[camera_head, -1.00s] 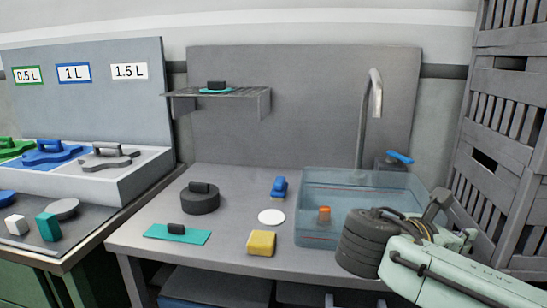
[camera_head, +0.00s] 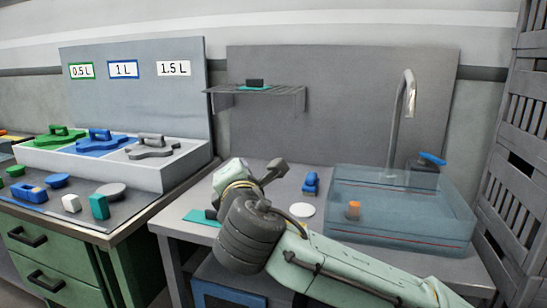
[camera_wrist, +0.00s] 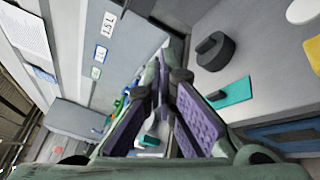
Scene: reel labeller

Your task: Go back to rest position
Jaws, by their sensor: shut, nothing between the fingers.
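My gripper (camera_wrist: 163,76) shows in the wrist view, its purple-padded fingers converging with nothing between them. It points towards the left bench with the volume labels, clear of the things there. In the head view my arm reaches from the lower right across the front of the sink bench. Its dark, ribbed joint hangs in front of the bench edge. It hides part of the teal plate (camera_head: 197,216), which shows fully in the wrist view (camera_wrist: 231,92) beside a round dark weight with a handle (camera_wrist: 214,51). I cannot make out the fingertips in the head view.
The clear sink basin (camera_head: 400,215) with a tap (camera_head: 407,95) stands at the right. A blue piece (camera_head: 310,183) and a white disc (camera_head: 302,210) lie left of it. A wire shelf (camera_head: 290,97) hangs above. The left bench holds green, blue and grey handled pieces (camera_head: 150,150).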

